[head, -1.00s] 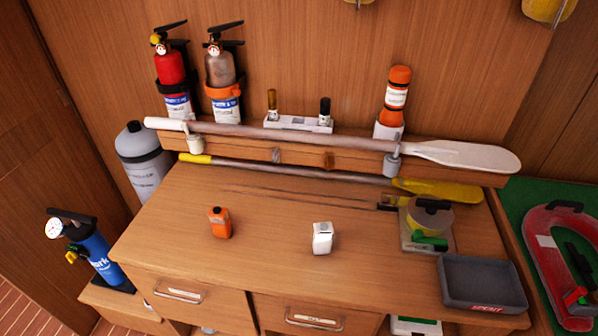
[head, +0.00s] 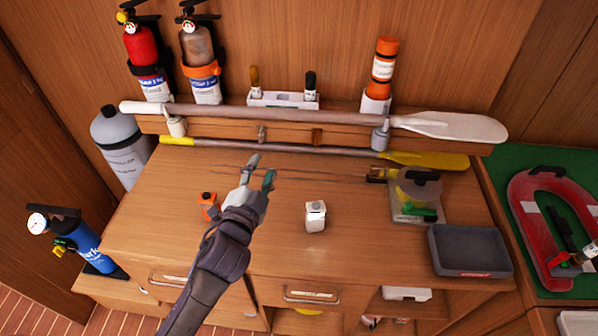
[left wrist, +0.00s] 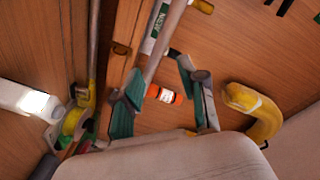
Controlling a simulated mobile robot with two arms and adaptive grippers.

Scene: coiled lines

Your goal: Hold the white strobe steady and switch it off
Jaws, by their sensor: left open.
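The white strobe (head: 316,217) stands upright on the wooden bench top, near its front edge, in the head view. A smaller orange unit (head: 207,205) stands to its left, partly hidden by my left arm. My left gripper (head: 259,174) is open and empty above the bench, to the left of and beyond the white strobe, apart from it. The strobe's switch is too small to tell. My right gripper is out of view.
A paddle (head: 440,125) lies along the raised shelf, with a yellow-ended pole (head: 425,161) below it. A grey tray (head: 470,250) and a reel (head: 415,190) occupy the bench's right side. The bench around the white strobe is clear.

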